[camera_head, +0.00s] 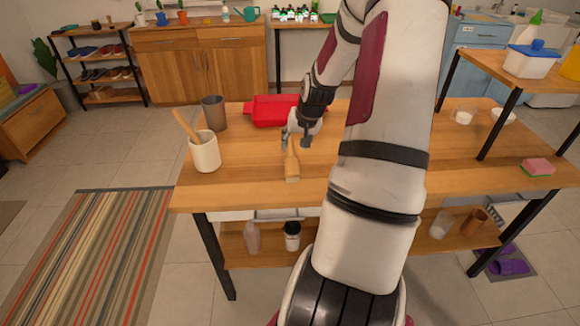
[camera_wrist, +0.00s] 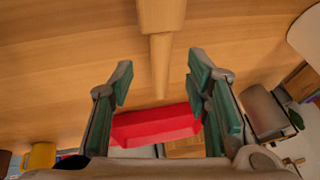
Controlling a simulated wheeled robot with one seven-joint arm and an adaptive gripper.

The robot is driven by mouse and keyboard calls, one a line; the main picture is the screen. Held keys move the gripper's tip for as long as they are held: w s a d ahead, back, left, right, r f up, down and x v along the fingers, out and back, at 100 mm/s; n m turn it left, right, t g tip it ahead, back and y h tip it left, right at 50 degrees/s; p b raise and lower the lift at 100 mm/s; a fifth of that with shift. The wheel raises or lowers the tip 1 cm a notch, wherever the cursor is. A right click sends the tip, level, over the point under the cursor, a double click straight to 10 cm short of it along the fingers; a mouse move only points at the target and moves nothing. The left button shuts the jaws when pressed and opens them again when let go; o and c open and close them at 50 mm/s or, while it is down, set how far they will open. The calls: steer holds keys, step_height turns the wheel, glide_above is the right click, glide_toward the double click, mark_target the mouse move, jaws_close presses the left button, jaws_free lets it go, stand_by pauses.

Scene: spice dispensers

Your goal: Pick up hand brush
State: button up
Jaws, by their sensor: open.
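The hand brush (camera_head: 292,167) is light wood and lies on the wooden table (camera_head: 245,188), with its wide end toward me and its handle pointing away. In the wrist view the brush (camera_wrist: 162,22) comes down from the top middle, and its handle runs down between the fingers. My gripper (camera_head: 296,141) is open at the handle's far end, with one finger on each side. In the wrist view the gripper (camera_wrist: 160,72) has green pads, with gaps between them and the handle. I cannot tell how high it is above the table.
A red tray-like object (camera_head: 268,112) lies behind my gripper. A white crock (camera_head: 204,153) with a wooden utensil and a grey cup (camera_head: 213,113) stand to the left. A pink and green sponge (camera_head: 537,167) lies far right. The tabletop around the brush is clear.

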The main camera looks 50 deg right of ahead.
mark_target(291, 151)
steer(key=b+x, duration=0.1)
steer(key=x, duration=0.4)
steer(key=shift+a+f, duration=0.15)
jaws_close()
